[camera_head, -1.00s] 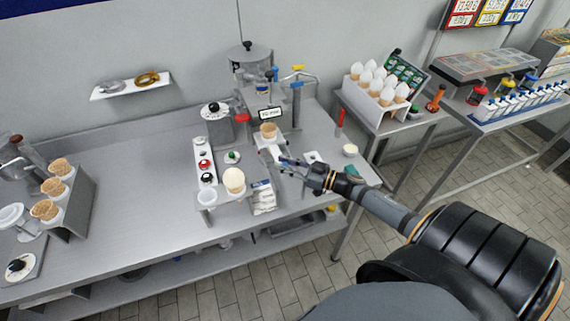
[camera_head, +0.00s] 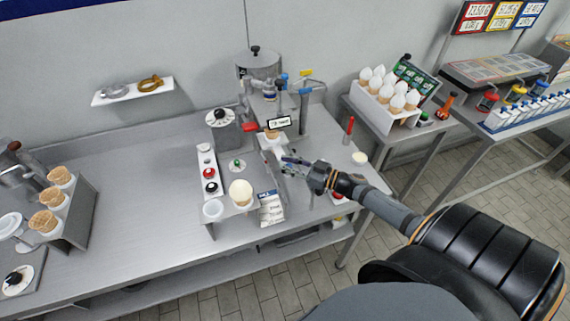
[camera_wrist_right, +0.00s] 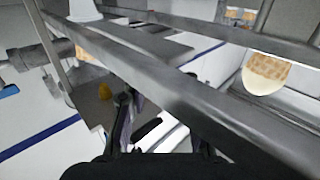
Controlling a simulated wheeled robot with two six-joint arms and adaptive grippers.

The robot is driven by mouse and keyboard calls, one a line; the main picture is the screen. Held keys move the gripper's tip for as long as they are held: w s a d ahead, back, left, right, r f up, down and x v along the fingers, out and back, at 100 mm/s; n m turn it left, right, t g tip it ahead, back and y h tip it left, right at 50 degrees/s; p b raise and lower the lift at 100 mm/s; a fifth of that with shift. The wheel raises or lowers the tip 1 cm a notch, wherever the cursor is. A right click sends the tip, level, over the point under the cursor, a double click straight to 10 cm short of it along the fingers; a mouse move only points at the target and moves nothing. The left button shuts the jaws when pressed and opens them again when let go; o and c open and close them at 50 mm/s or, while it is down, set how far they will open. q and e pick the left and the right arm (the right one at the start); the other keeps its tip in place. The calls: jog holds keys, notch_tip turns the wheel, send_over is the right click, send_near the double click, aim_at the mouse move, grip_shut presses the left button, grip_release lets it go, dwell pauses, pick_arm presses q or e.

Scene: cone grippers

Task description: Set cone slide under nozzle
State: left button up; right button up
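A waffle cone (camera_head: 271,136) sits in a white slide holder (camera_head: 270,144) at the front of the grey dispensing machine (camera_head: 258,66). A display label (camera_head: 279,123) hides the cone's top and the nozzle, so I cannot tell their exact alignment. My right gripper (camera_head: 289,166) is just in front and to the right of the slide. Its two dark fingers show apart in the right wrist view (camera_wrist_right: 160,122), with a grey metal bar crossing beyond them. I cannot tell whether the gripper touches the slide. My left gripper is out of view.
A cone with a cream-coloured ball (camera_head: 241,192) stands at the front of a white rack. Empty cones (camera_head: 60,175) stand in a holder at the left. Filled white cones (camera_head: 390,90) stand on the right table. The counter's left middle is clear.

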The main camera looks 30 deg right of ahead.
jog(key=shift+o, duration=1.1)
jog(key=shift+d, duration=0.25)
jog(key=shift+o, duration=0.6)
jog(key=shift+s+d+f, duration=0.1)
jog(key=shift+d, duration=0.05)
jog(key=shift+a, duration=0.25)
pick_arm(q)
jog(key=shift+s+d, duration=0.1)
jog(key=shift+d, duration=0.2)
pick_arm(e)
jog(key=v, duration=1.2)
jog(key=shift+d, duration=0.1)
jog(key=shift+c, duration=0.4)
